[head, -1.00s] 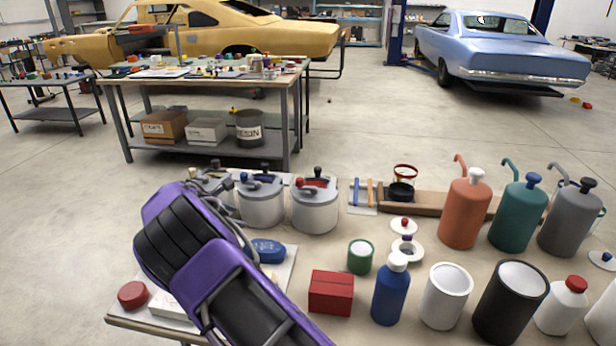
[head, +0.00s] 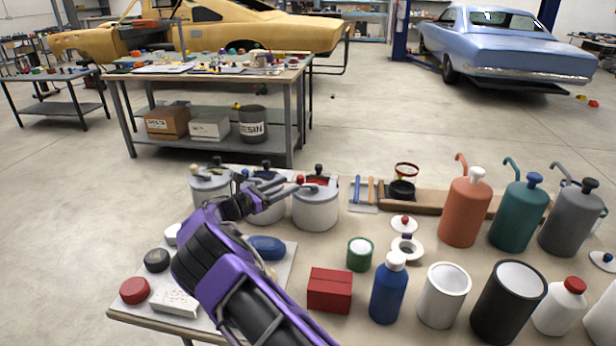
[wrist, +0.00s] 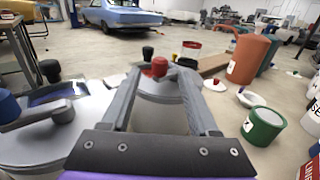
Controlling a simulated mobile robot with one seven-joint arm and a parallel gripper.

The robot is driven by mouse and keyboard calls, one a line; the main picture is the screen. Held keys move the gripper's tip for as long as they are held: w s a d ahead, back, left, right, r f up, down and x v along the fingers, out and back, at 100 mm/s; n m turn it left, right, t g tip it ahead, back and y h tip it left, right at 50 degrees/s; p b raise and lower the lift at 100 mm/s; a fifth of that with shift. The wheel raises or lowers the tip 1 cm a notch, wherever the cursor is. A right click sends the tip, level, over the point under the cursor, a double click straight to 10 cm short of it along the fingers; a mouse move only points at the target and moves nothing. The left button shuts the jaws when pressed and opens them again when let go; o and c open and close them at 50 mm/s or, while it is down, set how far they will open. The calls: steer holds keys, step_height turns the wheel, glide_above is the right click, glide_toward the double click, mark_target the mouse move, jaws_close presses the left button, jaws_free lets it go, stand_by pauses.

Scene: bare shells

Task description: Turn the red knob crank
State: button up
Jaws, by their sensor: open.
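The red knob (wrist: 159,67) stands on the crank of a pot with a grey lid (wrist: 160,90). In the head view this is the rightmost of three lidded pots (head: 315,210), and a bit of red shows on its lid. My gripper (head: 298,184) reaches over the middle pot toward that lid. In the wrist view my gripper (wrist: 158,73) is open, with one finger on each side of the red knob. The knob shows in the gap at the fingertips; I cannot tell whether it is fully between them. No contact is visible.
A pot with a blue knob (wrist: 8,105) is close at left in the wrist view. A green can (head: 360,254), red box (head: 330,290) and blue bottle (head: 389,288) stand to the right of my arm. Pump bottles (head: 465,212) stand farther right.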

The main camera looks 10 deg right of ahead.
steer(key=x, duration=0.9)
jaws_close()
